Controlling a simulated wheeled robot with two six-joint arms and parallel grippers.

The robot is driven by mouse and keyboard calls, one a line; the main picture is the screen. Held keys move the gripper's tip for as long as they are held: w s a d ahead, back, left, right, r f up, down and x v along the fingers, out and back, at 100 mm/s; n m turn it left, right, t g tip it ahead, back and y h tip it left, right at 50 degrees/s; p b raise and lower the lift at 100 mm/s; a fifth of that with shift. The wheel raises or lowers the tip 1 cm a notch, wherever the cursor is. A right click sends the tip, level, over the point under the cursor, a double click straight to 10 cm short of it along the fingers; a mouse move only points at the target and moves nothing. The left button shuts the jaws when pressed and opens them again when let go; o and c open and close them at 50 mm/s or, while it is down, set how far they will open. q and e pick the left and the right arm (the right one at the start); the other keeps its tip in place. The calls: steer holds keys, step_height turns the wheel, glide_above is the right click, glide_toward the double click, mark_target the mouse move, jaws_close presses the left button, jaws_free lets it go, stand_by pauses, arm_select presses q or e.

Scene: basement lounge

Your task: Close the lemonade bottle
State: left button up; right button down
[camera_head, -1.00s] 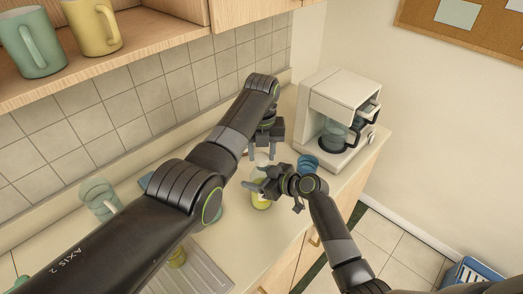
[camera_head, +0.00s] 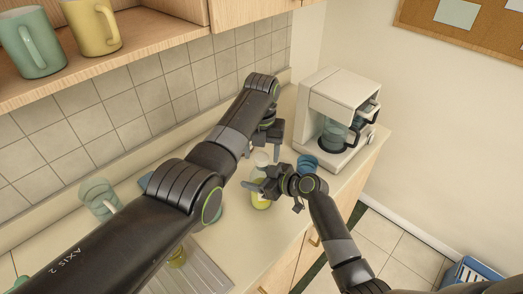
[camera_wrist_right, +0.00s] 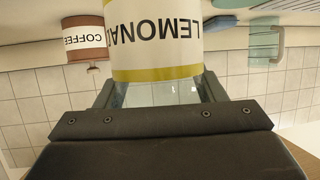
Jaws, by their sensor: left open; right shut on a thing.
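The lemonade bottle (camera_head: 261,201) stands on the counter, with pale yellow liquid in its lower part. My right gripper (camera_head: 258,184) is shut on it from the right. In the right wrist view the bottle's white and yellow label (camera_wrist_right: 160,40) appears upside down, with clear glass between my fingers. A pale, whitish piece (camera_head: 261,158) shows at the bottle's top; I cannot tell whether it is a cap or how it is seated. My left gripper (camera_head: 262,150) is open above the bottle, its fingers on either side of that pale piece.
A coffee maker (camera_head: 338,120) stands right of the bottle, with a blue cup (camera_head: 307,163) in front. A clear mug (camera_head: 99,198) and a metal drainer (camera_head: 197,273) are at the left. A brown coffee container (camera_wrist_right: 84,42) shows in the wrist view. Mugs stand on the shelf (camera_head: 150,42).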

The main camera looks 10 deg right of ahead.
arm_select(q)
steer(key=shift+r, duration=2.25)
steer(key=shift+c, duration=0.2)
